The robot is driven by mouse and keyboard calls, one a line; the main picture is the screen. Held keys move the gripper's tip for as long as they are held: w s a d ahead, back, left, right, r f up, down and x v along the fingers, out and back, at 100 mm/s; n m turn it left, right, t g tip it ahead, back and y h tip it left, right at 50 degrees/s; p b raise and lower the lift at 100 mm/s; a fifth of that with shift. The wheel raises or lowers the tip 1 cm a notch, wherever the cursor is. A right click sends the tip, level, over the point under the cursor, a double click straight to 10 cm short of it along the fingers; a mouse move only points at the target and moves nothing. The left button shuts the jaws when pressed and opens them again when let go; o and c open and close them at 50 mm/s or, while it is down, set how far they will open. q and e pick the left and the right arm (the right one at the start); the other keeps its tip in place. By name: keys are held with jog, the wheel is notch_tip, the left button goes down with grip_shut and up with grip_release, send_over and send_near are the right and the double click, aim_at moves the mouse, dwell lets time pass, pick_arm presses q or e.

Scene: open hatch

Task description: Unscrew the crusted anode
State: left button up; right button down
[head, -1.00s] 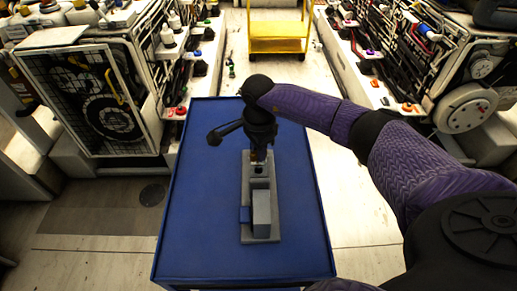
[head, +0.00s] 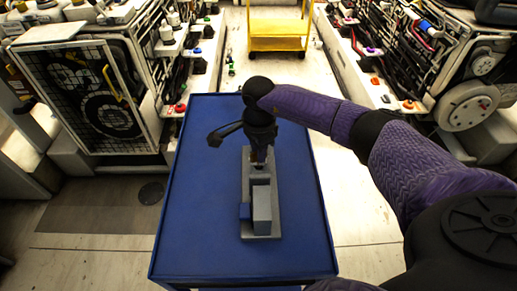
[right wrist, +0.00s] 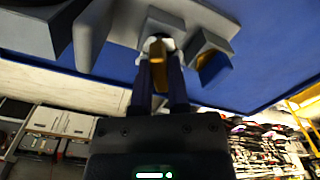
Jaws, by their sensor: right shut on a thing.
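My right gripper (head: 259,160) reaches down over the far end of a grey fixture plate (head: 247,170) on the blue table. In the right wrist view the right gripper (right wrist: 158,75) is shut on a tan-brown piece, the anode (right wrist: 157,50). The anode stands at a grey block (right wrist: 165,22), with a whitish ring around it. I cannot tell how deep it sits in the block. In the head view the gripper mostly hides it. My left gripper is in neither view.
The blue table (head: 200,240) is otherwise bare. Machine racks flank it, with an open mesh hatch (head: 88,100) at left and a yellow cart (head: 278,35) behind.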

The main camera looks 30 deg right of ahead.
jog(key=shift+f+b, duration=0.85)
jog(key=shift+f, duration=0.25)
jog(key=c, duration=0.5)
grip_release()
jog(key=shift+r, duration=0.1)
jog(key=shift+c, duration=0.2)
notch_tip(320, 180, up, 10)
jog(key=shift+p, duration=1.25)
